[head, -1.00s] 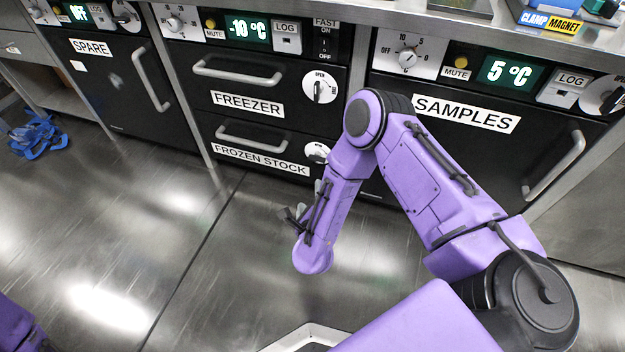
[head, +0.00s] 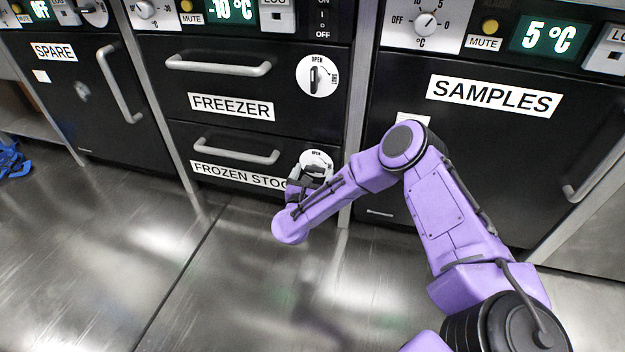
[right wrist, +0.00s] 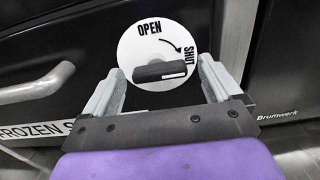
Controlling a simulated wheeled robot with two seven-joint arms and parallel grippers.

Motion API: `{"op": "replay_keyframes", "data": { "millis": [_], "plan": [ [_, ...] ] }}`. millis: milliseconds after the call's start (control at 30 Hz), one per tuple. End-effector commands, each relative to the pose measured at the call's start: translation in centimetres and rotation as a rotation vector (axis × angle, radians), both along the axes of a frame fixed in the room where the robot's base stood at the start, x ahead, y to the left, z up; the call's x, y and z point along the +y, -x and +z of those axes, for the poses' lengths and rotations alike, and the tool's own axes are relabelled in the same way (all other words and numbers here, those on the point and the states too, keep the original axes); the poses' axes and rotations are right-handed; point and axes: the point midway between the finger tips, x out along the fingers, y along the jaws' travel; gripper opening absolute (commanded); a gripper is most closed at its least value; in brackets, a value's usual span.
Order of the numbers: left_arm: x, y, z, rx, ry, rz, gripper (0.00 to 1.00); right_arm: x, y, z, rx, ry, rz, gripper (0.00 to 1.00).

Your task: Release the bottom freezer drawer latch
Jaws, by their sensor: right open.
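The bottom freezer drawer (head: 222,172) is the lower black front labelled FROZEN STOCK, with a grey bar handle (head: 236,151). It looks closed. Its round white latch dial (head: 318,160) is at the drawer's right side, partly hidden by my gripper in the head view. In the right wrist view the dial (right wrist: 150,35) shows OPEN at the top, SHUT at the right and a curved arrow. Its dark knob (right wrist: 160,71) lies roughly level, between my fingers. My right gripper (right wrist: 160,78) is open, with a finger on each side of the knob; contact is not clear. My left gripper is not in view.
The upper FREEZER drawer (head: 232,82) has its own handle and latch dial (head: 317,76). The SAMPLES door (head: 470,150) stands to the right and the SPARE door (head: 85,105) to the left. The metal floor in front is mostly clear, with a blue item (head: 12,160) at far left.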

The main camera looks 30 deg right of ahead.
Motion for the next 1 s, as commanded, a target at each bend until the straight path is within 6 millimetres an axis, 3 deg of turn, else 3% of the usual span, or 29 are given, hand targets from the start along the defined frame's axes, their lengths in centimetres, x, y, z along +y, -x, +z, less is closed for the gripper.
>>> {"op": "replay_keyframes", "data": {
  "millis": [300, 467, 500, 1000],
  "plan": [
    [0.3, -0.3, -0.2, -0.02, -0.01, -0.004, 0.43, -0.3, -0.5, 0.1, 0.001, 0.001, 0.003, 0.92],
    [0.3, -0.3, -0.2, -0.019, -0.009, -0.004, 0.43, -0.3, -0.4, 0.1, 0.001, 0.0, 0.003, 0.39],
    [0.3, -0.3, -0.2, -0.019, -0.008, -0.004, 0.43, -0.3, -0.4, 0.0, 0.002, 0.001, 0.003, 0.35],
    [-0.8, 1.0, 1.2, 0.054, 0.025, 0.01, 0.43, -0.2, -0.4, 0.3, 0.103, 0.085, 0.005, 0.35]
  ]
}}
